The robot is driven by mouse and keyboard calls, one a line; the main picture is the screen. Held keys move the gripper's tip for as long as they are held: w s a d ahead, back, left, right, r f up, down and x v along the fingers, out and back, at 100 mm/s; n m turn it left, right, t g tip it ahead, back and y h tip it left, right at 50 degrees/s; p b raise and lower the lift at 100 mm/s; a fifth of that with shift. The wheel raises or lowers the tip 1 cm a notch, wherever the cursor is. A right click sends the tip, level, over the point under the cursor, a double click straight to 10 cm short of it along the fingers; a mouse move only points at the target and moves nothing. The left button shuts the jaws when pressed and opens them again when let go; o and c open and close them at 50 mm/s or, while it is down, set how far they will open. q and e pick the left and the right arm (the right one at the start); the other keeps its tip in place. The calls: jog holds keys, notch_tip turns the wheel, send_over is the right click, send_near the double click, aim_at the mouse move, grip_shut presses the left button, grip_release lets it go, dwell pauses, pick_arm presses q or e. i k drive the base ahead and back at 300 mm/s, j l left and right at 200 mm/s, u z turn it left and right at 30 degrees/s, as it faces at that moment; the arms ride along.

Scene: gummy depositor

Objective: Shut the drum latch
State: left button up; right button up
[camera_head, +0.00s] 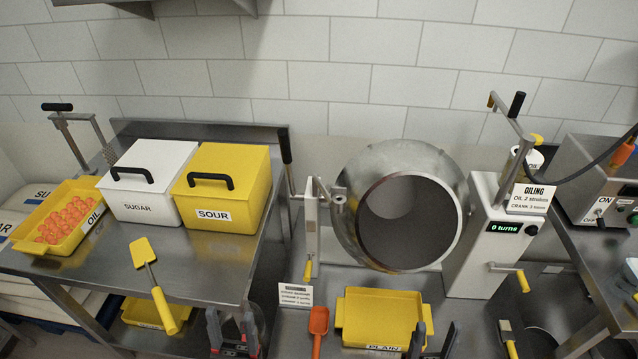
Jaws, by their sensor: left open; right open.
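The steel drum (347,232) hangs between a left post (311,215) and a grey-white right housing (480,250). Its round mouth faces me, open and dark inside. A small bracket (338,200) sits at its left rim. A yellow-handled lever (308,268) hangs down on the left post, and a black-handled lever (287,150) stands up left of it. I cannot tell which part is the latch. My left gripper (235,340) is open and empty, low by the left table's front edge. My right gripper (433,343) is open and empty, below the drum by the yellow tray.
A yellow PLAIN tray (382,315) and an orange scoop (318,322) lie below the drum. A crank (508,268) juts from the housing, whose display reads 0 turns. SUGAR (148,210) and SOUR (225,215) boxes and an OIL tray (30,236) of orange gummies stand left.

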aim_at(309, 265)
jog(key=k+l+u, duration=0.25)
jog(key=l, duration=0.2)
jog(key=k+l+u, duration=0.2)
jog(key=l, duration=0.3)
jog(key=k+l+u, duration=0.1)
jog(key=l+u, duration=0.15)
jog(key=l, duration=0.15)
jog(key=k+l+u, duration=0.25)
jog(key=l, duration=0.15)
